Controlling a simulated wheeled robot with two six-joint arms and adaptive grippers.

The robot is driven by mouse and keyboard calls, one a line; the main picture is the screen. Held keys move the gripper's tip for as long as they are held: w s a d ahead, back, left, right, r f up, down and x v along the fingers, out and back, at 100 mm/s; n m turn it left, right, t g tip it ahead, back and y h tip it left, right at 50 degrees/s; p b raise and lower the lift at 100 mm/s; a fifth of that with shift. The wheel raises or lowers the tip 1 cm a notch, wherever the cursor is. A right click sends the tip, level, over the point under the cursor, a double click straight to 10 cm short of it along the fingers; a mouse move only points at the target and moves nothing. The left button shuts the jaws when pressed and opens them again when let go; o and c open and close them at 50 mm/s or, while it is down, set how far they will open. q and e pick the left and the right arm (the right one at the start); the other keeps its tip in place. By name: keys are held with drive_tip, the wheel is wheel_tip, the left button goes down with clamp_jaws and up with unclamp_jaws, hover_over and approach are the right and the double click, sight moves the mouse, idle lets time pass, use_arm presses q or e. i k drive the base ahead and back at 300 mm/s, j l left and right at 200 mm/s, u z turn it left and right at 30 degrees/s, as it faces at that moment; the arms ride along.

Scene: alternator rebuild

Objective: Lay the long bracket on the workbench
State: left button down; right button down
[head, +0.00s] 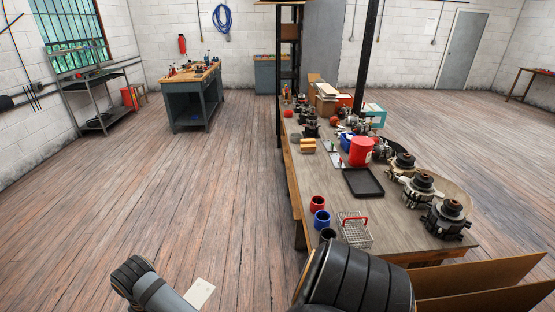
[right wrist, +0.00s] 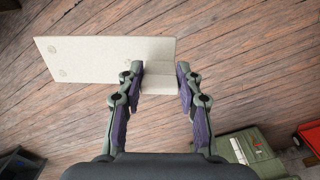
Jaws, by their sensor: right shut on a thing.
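The long bracket (right wrist: 105,58) is a flat cream plate with small holes and a narrower bent part at its right end. My right gripper (right wrist: 160,75) is shut on that narrower part in the right wrist view, with plank floor beneath the bracket. A cream plate with small holes (head: 201,293), seemingly the same bracket, shows at the bottom of the head view beside an arm link of mine. The long workbench (head: 285,170) stands right of centre, with the bracket off it. My left gripper is out of view.
The near part of the long bench holds a red cup (head: 318,203), a blue cup (head: 321,219), a wire basket (head: 356,230), a black tray (head: 363,183) and several alternators (head: 447,216). A smaller blue bench (head: 189,104) stands farther left across open floor.

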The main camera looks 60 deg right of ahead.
sight(324, 172)
drive_tip(key=i+l+z, duration=0.3)
drive_tip(key=z, duration=0.2)
drive_tip(key=i+l+z, duration=0.35)
drive_tip(key=z, duration=0.15)
drive_tip(key=i+l+z, duration=0.1)
drive_tip(key=i+z, duration=0.7)
drive_tip(key=z, duration=0.15)
drive_tip(key=i+j+z, duration=0.25)
drive_tip(key=z, duration=0.25)
drive_tip(key=i+j+z, duration=0.25)
drive_tip(key=i, duration=0.35)
drive_tip(key=l, duration=0.1)
